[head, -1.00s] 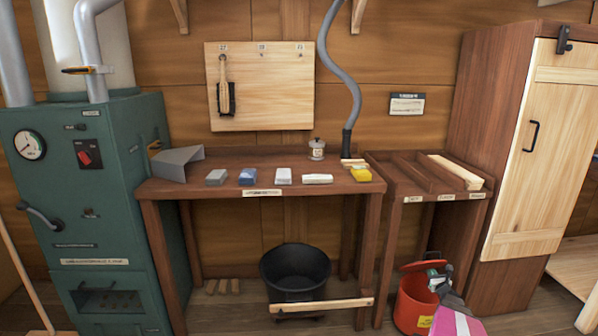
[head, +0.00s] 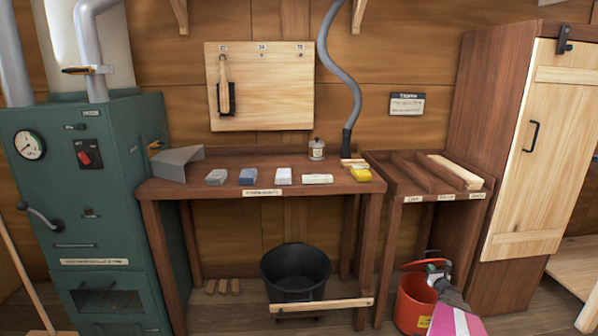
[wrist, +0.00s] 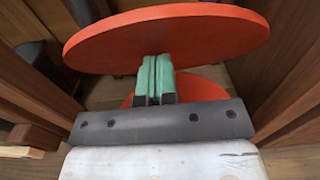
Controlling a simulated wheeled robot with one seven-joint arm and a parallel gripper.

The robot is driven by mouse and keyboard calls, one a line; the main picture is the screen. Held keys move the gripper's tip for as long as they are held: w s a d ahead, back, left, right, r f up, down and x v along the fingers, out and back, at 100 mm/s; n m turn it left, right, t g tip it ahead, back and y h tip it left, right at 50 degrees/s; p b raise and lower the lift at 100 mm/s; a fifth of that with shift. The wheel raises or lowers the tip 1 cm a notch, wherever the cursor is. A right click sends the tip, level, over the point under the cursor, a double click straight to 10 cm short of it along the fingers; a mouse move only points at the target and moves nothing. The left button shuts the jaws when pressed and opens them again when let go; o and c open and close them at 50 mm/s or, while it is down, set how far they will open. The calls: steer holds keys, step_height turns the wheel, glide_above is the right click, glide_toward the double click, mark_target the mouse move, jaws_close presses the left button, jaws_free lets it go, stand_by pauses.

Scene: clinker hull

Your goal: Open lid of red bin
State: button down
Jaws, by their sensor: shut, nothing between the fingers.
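The red bin (head: 413,304) stands on the floor at the lower right, partly hidden by my arm. Its round red lid (head: 412,266) is raised and tilted above the rim, with a dark gap between them. In the wrist view the lid (wrist: 165,35) is a wide red disc across the top, with part of a second red surface (wrist: 205,78) below it. My gripper (head: 437,268) is at the lid's right side. In the wrist view its green fingers (wrist: 155,62) are together and empty, with the tips overlapping the lid's lower edge; I cannot tell if they touch.
A wooden bench (head: 300,188) with several small blocks is left of the bin. A divided tray table (head: 410,185) stands above and behind it. A tall cabinet (head: 525,150) is close on the right. A black tub (head: 295,272) sits under the bench.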

mark_target(433, 261)
steer(key=shift+w+a+r, duration=0.1)
steer(key=shift+w+r, duration=0.3)
steer(key=shift+w, duration=0.2)
steer(key=shift+w+r, duration=0.35)
steer(key=shift+w, duration=0.35)
steer(key=shift+w+a+r, duration=0.1)
steer(key=shift+w+r, duration=0.3)
steer(key=shift+w, duration=0.2)
steer(key=shift+w+r, duration=0.35)
steer(key=shift+w, duration=0.2)
steer(key=shift+w+r, duration=0.3)
steer(key=shift+w, duration=0.4)
steer(key=shift+w+r, duration=0.25)
steer(key=shift+w, duration=0.4)
steer(key=shift+a, duration=0.1)
steer(key=shift+w+r, duration=0.15)
steer(key=shift+w, duration=0.5)
steer(key=shift+s+d+r, duration=0.1)
steer(key=shift+s+r, duration=0.05)
steer(key=shift+s, duration=1.55)
steer(key=shift+s+d+r, duration=0.15)
steer(key=shift+s+r, duration=0.05)
steer(key=shift+s, duration=1.45)
steer(key=shift+s+d+r, duration=0.1)
steer(key=shift+s+r, duration=0.05)
steer(key=shift+s, duration=1.55)
